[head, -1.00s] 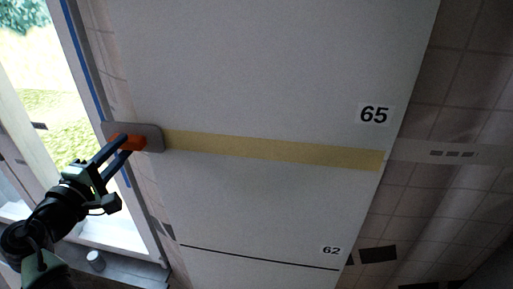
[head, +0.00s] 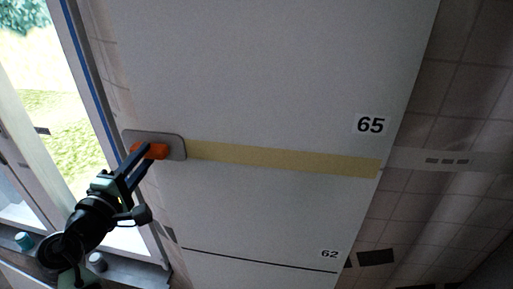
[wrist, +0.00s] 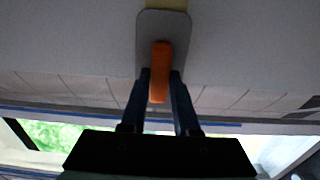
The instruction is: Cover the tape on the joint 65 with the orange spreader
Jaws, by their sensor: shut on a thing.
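The spreader (head: 174,139) is a grey plate with an orange handle (head: 156,151). My gripper (head: 147,153) is shut on the orange handle. The plate lies over the left end of the yellowish tape (head: 285,159) on the joint below the label 65 (head: 370,125). The tape shows bare from the plate's right edge to the panel's right edge. In the wrist view, the grey plate (wrist: 180,30) and orange handle (wrist: 160,70) are between my fingers, with a bit of tape (wrist: 166,4) beyond the plate. Whether the plate touches the panel is hard to tell.
A lower joint, a bare dark line (head: 260,260), has the label 62 (head: 329,254). A window (head: 50,110) with blue edging is at the left. Small cans (head: 97,262) stand on the sill at the lower left. A tiled wall (head: 455,90) is at the right.

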